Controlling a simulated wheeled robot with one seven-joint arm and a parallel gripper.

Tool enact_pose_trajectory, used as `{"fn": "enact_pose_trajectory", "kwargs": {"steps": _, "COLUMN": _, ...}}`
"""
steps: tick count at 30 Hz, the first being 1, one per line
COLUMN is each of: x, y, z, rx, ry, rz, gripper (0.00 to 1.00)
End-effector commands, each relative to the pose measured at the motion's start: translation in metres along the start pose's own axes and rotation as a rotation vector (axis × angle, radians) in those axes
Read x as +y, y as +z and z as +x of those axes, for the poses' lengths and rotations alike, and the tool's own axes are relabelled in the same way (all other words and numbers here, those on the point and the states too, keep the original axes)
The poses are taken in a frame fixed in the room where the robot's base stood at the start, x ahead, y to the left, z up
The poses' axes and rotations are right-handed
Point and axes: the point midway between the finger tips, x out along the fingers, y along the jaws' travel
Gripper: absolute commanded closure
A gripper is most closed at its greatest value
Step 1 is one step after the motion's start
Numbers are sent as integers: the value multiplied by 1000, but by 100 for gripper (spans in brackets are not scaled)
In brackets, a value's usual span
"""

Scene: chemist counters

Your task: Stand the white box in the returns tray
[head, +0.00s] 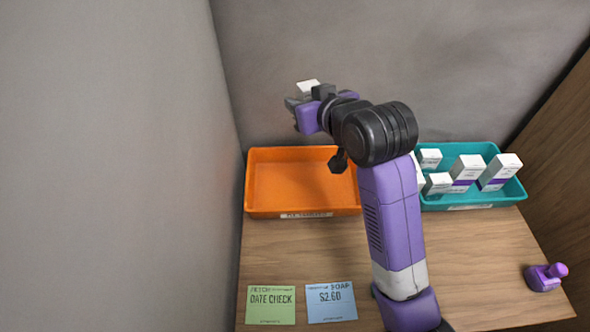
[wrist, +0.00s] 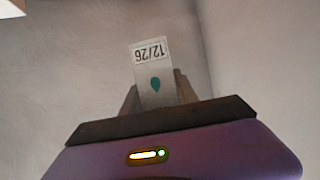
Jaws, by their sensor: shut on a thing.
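My gripper (head: 300,97) is shut on a white box (head: 308,86) and holds it up in the air, in the picture above the back left of the orange tray (head: 256,190). In the wrist view the box (wrist: 154,70) stands out between the two fingers. That face shows an upside-down 12/26 label and a teal drop mark. The orange tray looks empty, though my arm hides its right end. The label on its front is too small to read, so I cannot tell whether it is the returns tray.
A teal tray (head: 470,200) with several white and purple boxes (head: 467,169) stands at the right. Green (head: 270,305) and blue (head: 331,302) cards lie at the front. A purple object (head: 545,276) stands at the right edge. Walls close the left and back.

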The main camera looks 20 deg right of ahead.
Motion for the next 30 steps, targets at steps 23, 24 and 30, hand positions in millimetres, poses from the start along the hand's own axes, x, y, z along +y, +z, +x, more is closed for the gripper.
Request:
{"fn": "enact_pose_trajectory", "kwargs": {"steps": 23, "x": -1, "y": 133, "z": 64, "rx": -3, "ry": -5, "rz": -1, "gripper": 100}}
{"fn": "enact_pose_trajectory", "kwargs": {"steps": 24, "x": 0, "y": 136, "z": 65, "rx": -2, "ry": -5, "rz": -1, "gripper": 100}}
{"fn": "enact_pose_trajectory", "kwargs": {"steps": 30, "x": 0, "y": 151, "z": 72, "rx": -3, "ry": -4, "rz": 0, "gripper": 100}}
